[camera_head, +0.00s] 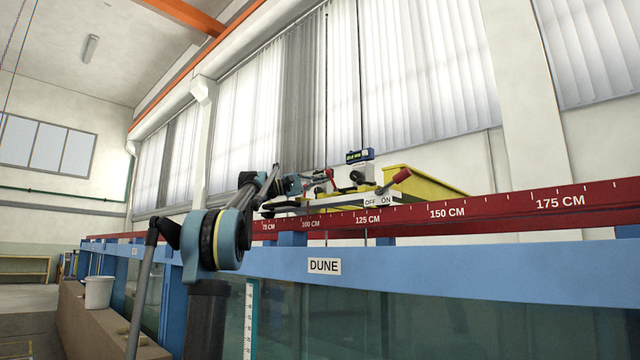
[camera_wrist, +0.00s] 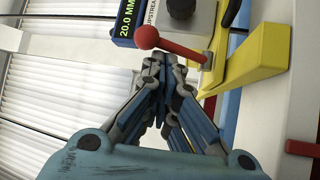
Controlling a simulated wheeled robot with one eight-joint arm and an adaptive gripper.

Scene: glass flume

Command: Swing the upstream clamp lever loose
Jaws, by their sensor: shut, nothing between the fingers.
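The upstream clamp lever is a red arm with a round ball knob (camera_wrist: 147,38). In the wrist view it runs right from the knob to a pivot beside a yellow bracket (camera_wrist: 255,60). My gripper (camera_wrist: 166,58) is shut and empty, its fingertips just below the lever arm in the picture; I cannot tell whether they touch it. In the head view my gripper (camera_head: 308,181) is small, beside a red lever (camera_head: 329,175) on the carriage. The lever's pivot shows only partly.
A display reading 20.0 MM (camera_wrist: 125,22) sits beside a partly cut-off UPSTREAM label (camera_wrist: 153,14). Another red-knobbed lever (camera_head: 396,181) stands by an OFF/ON plate (camera_head: 377,201). A yellow tray (camera_head: 428,182) lies behind. The red scale rail (camera_head: 480,210) runs above the glass flume.

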